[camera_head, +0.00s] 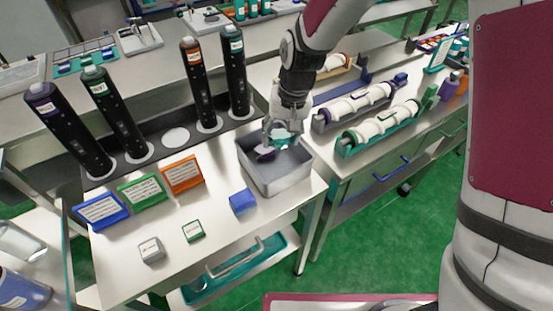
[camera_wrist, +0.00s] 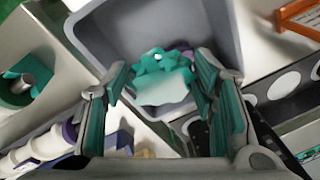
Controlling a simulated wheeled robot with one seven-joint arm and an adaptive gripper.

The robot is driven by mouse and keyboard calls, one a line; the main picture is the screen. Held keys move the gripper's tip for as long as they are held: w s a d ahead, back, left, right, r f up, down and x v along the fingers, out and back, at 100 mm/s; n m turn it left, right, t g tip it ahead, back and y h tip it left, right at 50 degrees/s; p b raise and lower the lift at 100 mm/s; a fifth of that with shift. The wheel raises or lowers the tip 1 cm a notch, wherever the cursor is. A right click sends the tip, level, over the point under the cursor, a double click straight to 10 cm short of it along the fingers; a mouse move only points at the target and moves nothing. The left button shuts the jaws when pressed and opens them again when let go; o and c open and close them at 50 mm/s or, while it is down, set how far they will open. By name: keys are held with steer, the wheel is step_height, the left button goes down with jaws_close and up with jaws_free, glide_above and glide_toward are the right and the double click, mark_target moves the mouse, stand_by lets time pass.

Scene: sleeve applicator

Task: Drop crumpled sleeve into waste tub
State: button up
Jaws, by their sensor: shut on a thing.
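The grey waste tub (camera_head: 283,181) stands at the right end of the near bench, and its inside fills the middle of the wrist view (camera_wrist: 105,32). My gripper (camera_head: 279,140) points down over the tub and is shut on a crumpled teal sleeve with a pale face. The sleeve (camera_wrist: 163,80) sits between the teal-padded fingers in the wrist view, over the tub's interior. A purple piece (camera_head: 265,154) shows at the tub beside the fingers. I cannot tell whether the sleeve touches the tub floor.
Tall black cylinders (camera_head: 66,130) stand in a dark rack behind the tub. Orange (camera_head: 183,174), green (camera_head: 143,190) and blue (camera_head: 101,209) label boxes stand to the left. A small blue block (camera_head: 243,201) lies just left of the tub. Cradles with white rollers (camera_head: 383,124) are on the right bench.

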steer(key=shift+f+b, duration=0.45)
steer(key=shift+f, duration=0.8)
steer(key=shift+s, duration=0.1)
steer(key=o, duration=0.8)
steer(key=shift+o, duration=0.2)
steer(key=shift+r, duration=0.15)
step_height(320, 180, up, 12)
steer(key=s+d, duration=0.1)
steer(key=shift+d+f, duration=0.2)
steer(key=shift+d, duration=0.15)
